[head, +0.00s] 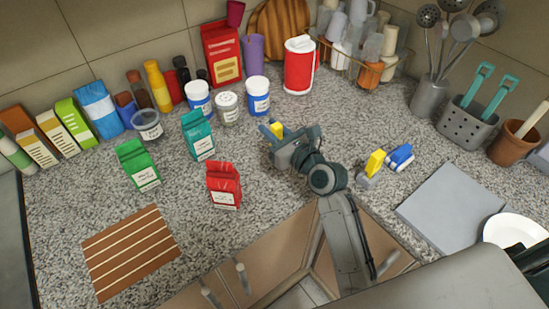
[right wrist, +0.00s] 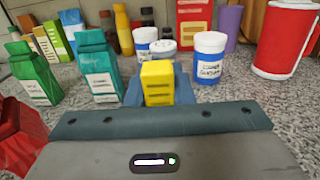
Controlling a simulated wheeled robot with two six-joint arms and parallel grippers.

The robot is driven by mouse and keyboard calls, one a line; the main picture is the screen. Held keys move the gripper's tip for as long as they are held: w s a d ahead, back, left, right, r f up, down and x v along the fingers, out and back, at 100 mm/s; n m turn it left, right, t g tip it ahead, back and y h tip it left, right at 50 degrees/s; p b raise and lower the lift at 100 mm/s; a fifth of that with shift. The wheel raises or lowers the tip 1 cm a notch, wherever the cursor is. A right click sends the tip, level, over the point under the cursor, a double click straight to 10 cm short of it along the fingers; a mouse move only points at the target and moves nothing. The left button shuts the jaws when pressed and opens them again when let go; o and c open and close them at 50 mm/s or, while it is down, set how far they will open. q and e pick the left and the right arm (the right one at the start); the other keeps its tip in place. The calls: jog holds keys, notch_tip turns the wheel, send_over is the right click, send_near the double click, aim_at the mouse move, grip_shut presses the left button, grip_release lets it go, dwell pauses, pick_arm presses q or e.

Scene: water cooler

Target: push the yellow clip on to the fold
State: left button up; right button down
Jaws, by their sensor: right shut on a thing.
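My right gripper (head: 272,129) is shut on a yellow clip (right wrist: 158,83) and holds it over the middle of the counter. The clip also shows small between the blue fingers in the head view (head: 277,129). A teal bag with a folded top (head: 198,138) stands left of the gripper, apart from it; it is left of the clip in the right wrist view (right wrist: 100,75). A green bag (head: 138,166) stands farther left. A red bag (head: 223,187) stands nearer the front. The clip's lower end is hidden. My left gripper is out of view.
Another yellow clip (head: 375,162) and a blue clip (head: 400,157) lie right of my arm. A striped wooden mat (head: 130,250) lies front left. Bare counter lies between the gripper and the red bag.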

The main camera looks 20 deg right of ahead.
notch_tip(320, 180, down, 7)
jog(key=shift+f, duration=0.1)
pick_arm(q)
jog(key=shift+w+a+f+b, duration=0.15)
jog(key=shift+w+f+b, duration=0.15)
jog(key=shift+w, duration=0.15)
pick_arm(e)
jog(key=shift+f, duration=0.15)
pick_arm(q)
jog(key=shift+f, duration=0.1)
pick_arm(e)
jog(key=c, duration=1.3)
grip_release()
jog(key=shift+o, duration=0.2)
